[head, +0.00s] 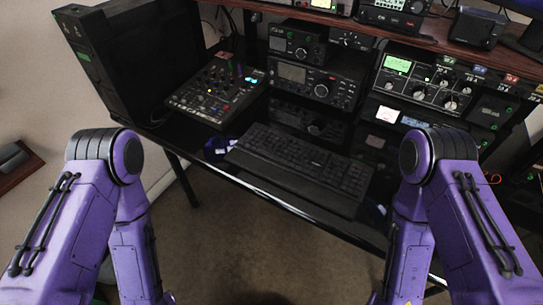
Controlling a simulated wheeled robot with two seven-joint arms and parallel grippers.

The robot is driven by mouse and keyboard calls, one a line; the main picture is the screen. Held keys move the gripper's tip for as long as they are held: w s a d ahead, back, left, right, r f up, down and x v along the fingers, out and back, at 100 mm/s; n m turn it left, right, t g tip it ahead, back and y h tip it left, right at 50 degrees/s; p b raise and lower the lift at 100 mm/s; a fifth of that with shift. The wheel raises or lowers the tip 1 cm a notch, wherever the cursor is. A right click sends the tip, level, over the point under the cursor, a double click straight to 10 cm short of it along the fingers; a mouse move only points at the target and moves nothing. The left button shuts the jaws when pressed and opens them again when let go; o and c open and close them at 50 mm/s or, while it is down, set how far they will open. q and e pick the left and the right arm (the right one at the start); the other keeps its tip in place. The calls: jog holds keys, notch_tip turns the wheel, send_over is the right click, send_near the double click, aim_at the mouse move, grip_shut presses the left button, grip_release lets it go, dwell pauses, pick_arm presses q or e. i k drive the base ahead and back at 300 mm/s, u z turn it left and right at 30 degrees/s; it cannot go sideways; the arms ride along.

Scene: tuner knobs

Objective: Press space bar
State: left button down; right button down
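A black keyboard (300,160) lies on the dark desk, near its front edge and at a slant. Its long front side faces me. The space bar belongs to the row nearest me, but I cannot make it out clearly among the dark keys. Nothing of mine touches the keyboard. My two purple arms stand at the left and right of the head view, with their lower links hanging down in front of the desk. Both grippers are outside the picture.
A mixer panel (214,88) stands left of the keyboard, beside a black computer case (140,55). A small blue-purple object (218,148) lies at the keyboard's left end. Radio units (312,82) stand behind it under a wooden shelf (400,38). The floor before the desk is clear.

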aim_at(262, 152)
jog(key=z, duration=0.55)
jog(key=k, duration=1.35)
jog(key=z, duration=0.25)
jog(key=i, duration=0.95)
jog(key=z, duration=0.05)
